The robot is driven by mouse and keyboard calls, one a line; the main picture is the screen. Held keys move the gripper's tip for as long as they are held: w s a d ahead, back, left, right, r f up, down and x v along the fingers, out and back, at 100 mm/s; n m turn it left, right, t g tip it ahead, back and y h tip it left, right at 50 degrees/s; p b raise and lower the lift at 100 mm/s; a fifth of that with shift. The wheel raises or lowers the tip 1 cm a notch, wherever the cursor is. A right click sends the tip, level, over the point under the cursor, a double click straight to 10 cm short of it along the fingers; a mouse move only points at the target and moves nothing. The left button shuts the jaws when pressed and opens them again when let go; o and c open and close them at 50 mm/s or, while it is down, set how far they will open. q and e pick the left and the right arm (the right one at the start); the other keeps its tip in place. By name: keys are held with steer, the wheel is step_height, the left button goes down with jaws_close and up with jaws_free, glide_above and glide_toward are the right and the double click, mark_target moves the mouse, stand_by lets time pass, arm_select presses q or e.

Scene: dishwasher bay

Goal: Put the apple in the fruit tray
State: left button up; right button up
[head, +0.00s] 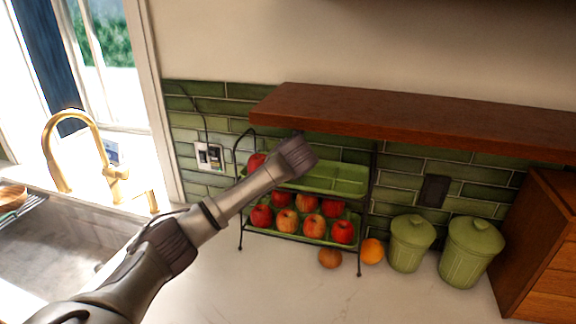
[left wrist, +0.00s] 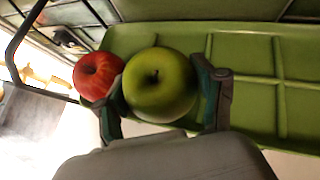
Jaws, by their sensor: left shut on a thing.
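A green apple (left wrist: 157,88) is between the two fingers of my left gripper (left wrist: 163,97), which is shut on it. In the head view my left gripper (head: 297,157) is at the upper level of the two-tier green fruit tray (head: 345,181), and the wrist hides the fingers and the green apple. In the left wrist view the apple is at the left end of the upper tray (left wrist: 250,52); I cannot tell whether it touches the tray. A red apple (left wrist: 97,75) is close beside it on the left. My right gripper is not in view.
The lower tier holds several red apples (head: 342,232). A brown fruit (head: 330,258) and an orange (head: 372,251) lie on the counter in front. Two green canisters (head: 410,243) stand at right. A wooden shelf (head: 400,122) hangs over the rack. The upper tray's right part is empty.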

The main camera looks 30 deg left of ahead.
arm_select(q)
steer(key=shift+f+p, duration=0.3)
steer(key=shift+f, duration=0.55)
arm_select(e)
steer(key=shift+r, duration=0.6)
arm_select(q)
steer(key=shift+f, duration=0.1)
steer(key=o, duration=1.4)
steer(key=shift+c, duration=0.2)
steer(key=shift+s+d+r+b, duration=0.3)
steer(key=shift+r+b, duration=0.05)
steer(key=shift+b, duration=0.1)
steer(key=b+v, duration=0.2)
steer(key=v, duration=0.4)
steer(key=shift+s+r, duration=0.2)
steer(key=shift+r, duration=0.05)
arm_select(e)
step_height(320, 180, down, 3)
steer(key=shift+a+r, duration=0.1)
arm_select(q)
steer(key=shift+d, duration=0.1)
